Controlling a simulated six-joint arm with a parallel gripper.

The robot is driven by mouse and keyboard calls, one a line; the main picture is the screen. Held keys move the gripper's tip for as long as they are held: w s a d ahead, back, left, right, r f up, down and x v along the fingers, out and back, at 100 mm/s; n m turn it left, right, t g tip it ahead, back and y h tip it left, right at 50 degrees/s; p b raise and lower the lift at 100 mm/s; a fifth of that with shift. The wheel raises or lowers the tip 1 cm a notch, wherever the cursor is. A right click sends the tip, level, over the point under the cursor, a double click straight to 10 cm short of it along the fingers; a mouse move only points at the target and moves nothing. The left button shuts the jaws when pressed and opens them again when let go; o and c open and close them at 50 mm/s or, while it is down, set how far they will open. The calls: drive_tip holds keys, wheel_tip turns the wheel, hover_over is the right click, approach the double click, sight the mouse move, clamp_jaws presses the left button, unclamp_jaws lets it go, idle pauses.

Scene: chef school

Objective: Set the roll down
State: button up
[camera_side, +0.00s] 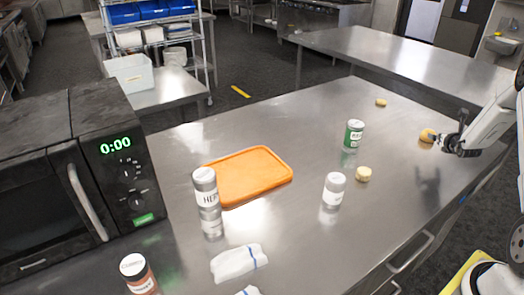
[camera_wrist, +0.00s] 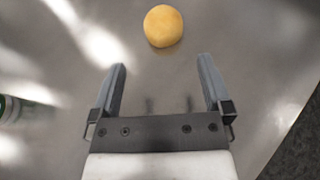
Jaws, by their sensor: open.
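My gripper (camera_side: 450,139) is at the right side of the steel table in the side view, low over the tabletop. In the wrist view my gripper (camera_wrist: 161,82) is open, with nothing between its two fingers. A round, golden bread roll (camera_wrist: 163,26) lies on the steel surface just beyond the fingertips, apart from them. The same roll (camera_side: 427,135) shows in the side view at the gripper's tip, partly hidden by it. Two other small rolls are on the table, one at the far edge (camera_side: 381,102) and one near the middle right (camera_side: 363,174).
An orange tray (camera_side: 262,177), a herb shaker (camera_side: 205,190), a curry jar (camera_side: 137,272), a folded cloth (camera_side: 238,262) and a microwave (camera_side: 70,170) are further left. The table's right side is mostly free.

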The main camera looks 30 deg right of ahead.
drive_tip(key=w+a+r+n+y, duration=0.1)
drive_tip(key=w+a+n+y, duration=0.25)
drive_tip(key=a+n, duration=0.45)
drive_tip(key=w+a+r+n+y, duration=0.2)
drive_tip(key=w+a+n+y, duration=0.15)
drive_tip(key=a, duration=0.75)
drive_tip(key=w+a+r+n+y, duration=0.15)
drive_tip(key=a+n+y, duration=0.35)
drive_tip(key=a, duration=0.5)
drive_tip(key=s+a+r+n+g+h, duration=0.1)
drive_tip(key=s+a+n+g, duration=0.2)
drive_tip(key=s+a+n, duration=0.5)
drive_tip(key=s+a+r+n+g+h, duration=0.1)
drive_tip(key=s+a+n+g, duration=0.3)
drive_tip(key=s+a+n, duration=0.4)
drive_tip(key=a+n, duration=0.6)
drive_tip(key=n, duration=0.6)
drive_tip(key=shift+s+a+r, duration=0.25)
drive_tip(key=shift+s+r, duration=0.1)
